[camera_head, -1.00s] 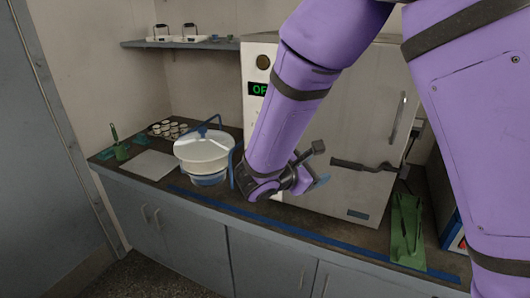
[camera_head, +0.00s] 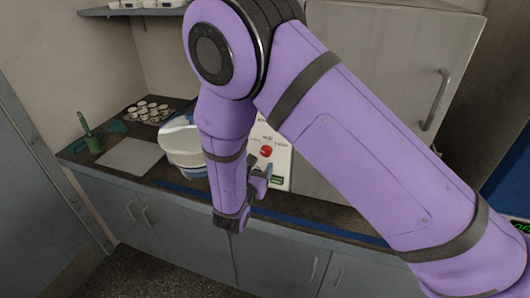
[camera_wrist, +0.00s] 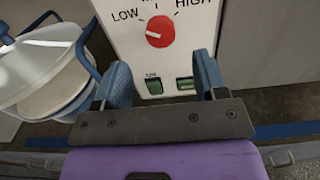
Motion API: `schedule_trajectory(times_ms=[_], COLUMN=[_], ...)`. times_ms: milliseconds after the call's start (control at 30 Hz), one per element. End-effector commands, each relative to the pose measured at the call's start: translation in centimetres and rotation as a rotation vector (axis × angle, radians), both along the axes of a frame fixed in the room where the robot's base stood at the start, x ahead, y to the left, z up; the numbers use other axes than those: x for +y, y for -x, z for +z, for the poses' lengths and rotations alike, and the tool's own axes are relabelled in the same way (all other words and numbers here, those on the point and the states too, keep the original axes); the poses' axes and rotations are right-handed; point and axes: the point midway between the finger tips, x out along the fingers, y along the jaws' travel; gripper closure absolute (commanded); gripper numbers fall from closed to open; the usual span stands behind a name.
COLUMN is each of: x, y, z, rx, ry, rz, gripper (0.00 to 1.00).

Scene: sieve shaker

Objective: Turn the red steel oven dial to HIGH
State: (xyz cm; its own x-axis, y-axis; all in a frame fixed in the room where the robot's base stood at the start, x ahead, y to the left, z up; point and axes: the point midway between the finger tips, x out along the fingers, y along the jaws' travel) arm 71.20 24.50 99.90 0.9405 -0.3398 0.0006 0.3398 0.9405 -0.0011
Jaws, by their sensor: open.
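The red oven dial (camera_head: 266,150) is on the white control panel of the oven. In the wrist view the dial (camera_wrist: 161,31) is a round red knob with a short pale mark on its left part. LOW is printed to its upper left, HIGH to its upper right, and a label between them is cut off by the top edge. My gripper (camera_wrist: 163,80) is open and empty, its two blue fingers spread below the dial and not touching it. In the head view my gripper (camera_head: 262,172) is just below the dial, partly hidden by my arm.
Two small green-lit switches (camera_wrist: 185,84) are below the dial. A white pot-like vessel with blue handles (camera_wrist: 45,70) is close on the left. The oven door handle (camera_head: 436,100) is to the right.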

Motion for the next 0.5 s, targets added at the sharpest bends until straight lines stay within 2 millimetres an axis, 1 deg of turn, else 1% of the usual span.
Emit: schedule_trajectory(times_ms=[33, 100, 300, 500], x=[-0.5, -0.9, -1.9, -2.4], y=[-1.0, -2.1, -5.0, -6.4], z=[0.0, 0.0, 0.0, 0.0], rx=[-0.001, -0.001, -0.001, 0.0], ry=[-0.001, -0.002, -0.003, -0.001], rz=[-0.005, -0.003, -0.004, -0.002], gripper=[0.34, 0.34, 0.34, 0.34])
